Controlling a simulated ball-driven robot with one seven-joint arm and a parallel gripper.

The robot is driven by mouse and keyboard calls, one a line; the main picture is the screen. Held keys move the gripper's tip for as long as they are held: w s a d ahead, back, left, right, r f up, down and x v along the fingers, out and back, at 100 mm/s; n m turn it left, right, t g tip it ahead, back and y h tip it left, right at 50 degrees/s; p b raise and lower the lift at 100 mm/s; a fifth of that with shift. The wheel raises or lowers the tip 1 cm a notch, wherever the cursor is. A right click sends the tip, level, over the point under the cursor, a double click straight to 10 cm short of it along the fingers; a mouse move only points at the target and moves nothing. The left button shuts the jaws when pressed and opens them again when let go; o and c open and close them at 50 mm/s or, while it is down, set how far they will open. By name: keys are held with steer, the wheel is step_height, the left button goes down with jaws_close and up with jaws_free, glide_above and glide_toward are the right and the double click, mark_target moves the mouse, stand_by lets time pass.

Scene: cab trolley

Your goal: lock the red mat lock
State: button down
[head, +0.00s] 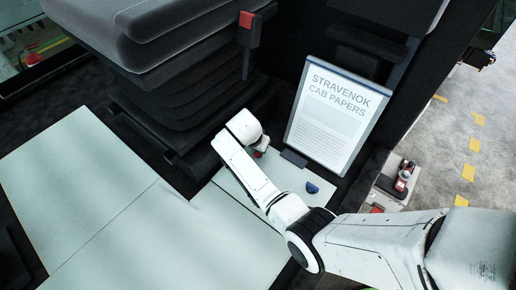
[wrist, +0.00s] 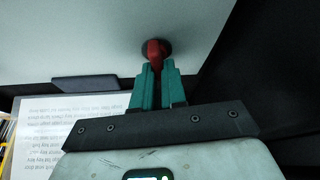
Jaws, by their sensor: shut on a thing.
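The red mat lock (wrist: 154,48) is a small red knob in a dark round seat on the pale mat (wrist: 100,40). In the wrist view my gripper (wrist: 156,68) has its teal fingers closed around the knob. In the head view only a bit of red (head: 258,154) shows beneath the end of my arm, on the mat panel (head: 290,181) beside the seat base. My arm hides most of the lock there. I cannot tell the exact angle of the knob.
A blue knob (head: 312,188) sits on the same panel, to the right. A "Stravenok Cab Papers" board (head: 335,125) leans behind. The dark seat (head: 180,35) with a red buckle (head: 247,20) stands close by. Wide mats (head: 75,175) lie clear at left.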

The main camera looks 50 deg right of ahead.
steer(key=shift+m+g+b, duration=0.4)
steer(key=shift+m, duration=0.7)
steer(key=c, duration=1.2)
jaws_free()
steer(key=shift+r, duration=0.1)
steer(key=v, duration=1)
steer(key=shift+a+r, duration=0.25)
steer(key=shift+a, duration=0.05)
